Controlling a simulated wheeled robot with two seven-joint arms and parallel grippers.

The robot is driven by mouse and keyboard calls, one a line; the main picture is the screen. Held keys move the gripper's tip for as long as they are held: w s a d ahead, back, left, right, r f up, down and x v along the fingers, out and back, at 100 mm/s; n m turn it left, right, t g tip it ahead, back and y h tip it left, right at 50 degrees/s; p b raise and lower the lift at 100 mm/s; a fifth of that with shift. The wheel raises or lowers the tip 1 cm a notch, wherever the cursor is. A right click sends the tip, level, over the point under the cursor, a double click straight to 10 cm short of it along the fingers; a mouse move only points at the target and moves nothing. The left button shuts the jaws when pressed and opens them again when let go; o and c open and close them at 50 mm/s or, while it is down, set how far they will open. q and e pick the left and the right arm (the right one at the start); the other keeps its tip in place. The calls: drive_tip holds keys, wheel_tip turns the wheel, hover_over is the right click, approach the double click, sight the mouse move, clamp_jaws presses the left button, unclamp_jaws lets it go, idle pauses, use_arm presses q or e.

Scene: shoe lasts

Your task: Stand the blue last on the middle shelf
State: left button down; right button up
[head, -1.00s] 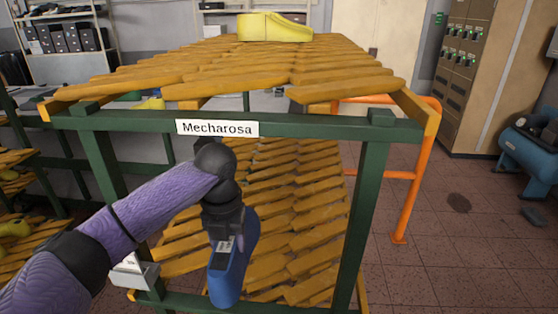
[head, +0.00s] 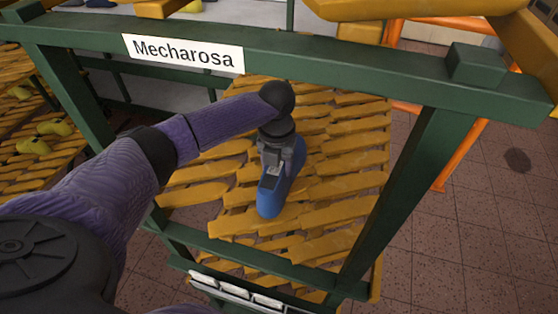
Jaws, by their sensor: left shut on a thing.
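The blue last (head: 271,197) shows in the head view just in front of or over the slats of the middle shelf (head: 345,180). My left gripper (head: 272,172) is shut on the top of the blue last, which hangs below it with its toe toward me. The gripper and wrist hide the upper back part of the last. I cannot tell whether its underside touches the slats. My right gripper is not in view.
The rack's green top beam (head: 330,58) with a Mecharosa sign (head: 183,53) crosses above my arm. A green post (head: 410,190) stands at the right, and a lower green rail (head: 265,264) runs in front. Another rack (head: 40,150) with yellow lasts stands left.

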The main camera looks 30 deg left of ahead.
use_arm(q)
drive_tip(key=shift+f, duration=0.2)
drive_tip(key=shift+c, duration=0.5)
unclamp_jaws()
wheel_tip(320, 180, up, 12)
drive_tip(key=p, duration=0.1)
drive_tip(key=shift+r+p, duration=0.15)
drive_tip(key=shift+p, duration=0.25)
